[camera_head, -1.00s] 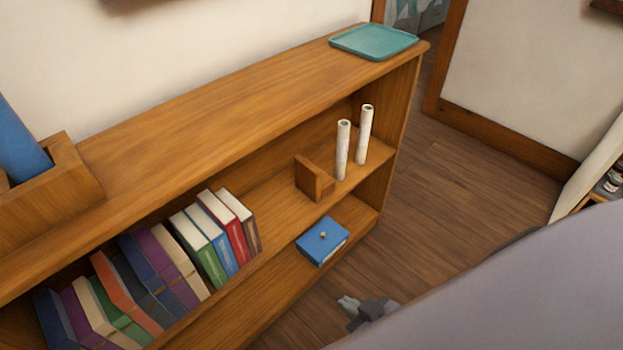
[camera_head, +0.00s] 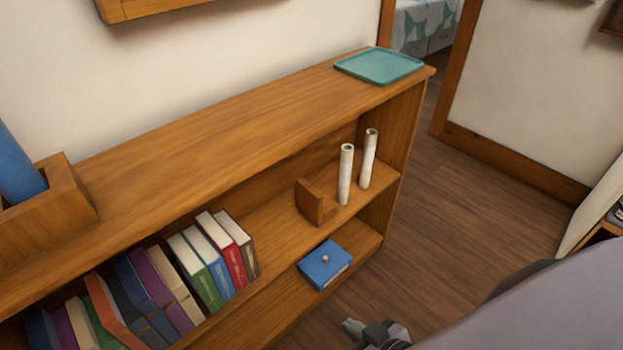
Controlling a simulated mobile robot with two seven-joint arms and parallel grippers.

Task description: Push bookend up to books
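The wooden L-shaped bookend (camera_head: 315,203) stands on the bookcase's upper shelf, right of the books, with a stretch of bare shelf between them. The row of books (camera_head: 205,266) fills the left part of that shelf. Several lean, and a brown book (camera_head: 243,247) is at the right end, nearest the bookend. My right gripper (camera_head: 354,328) is partly in view at the bottom edge, in front of and below the shelves, apart from the bookend. It is small and cut off, so its opening is unclear. My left gripper is out of view.
Two white rolls (camera_head: 356,172) stand just right of the bookend. A blue box (camera_head: 324,266) sits on the lower shelf below it. A teal tray (camera_head: 379,66) and a wooden holder (camera_head: 60,210) are on the bookcase top. Wooden floor lies clear at right.

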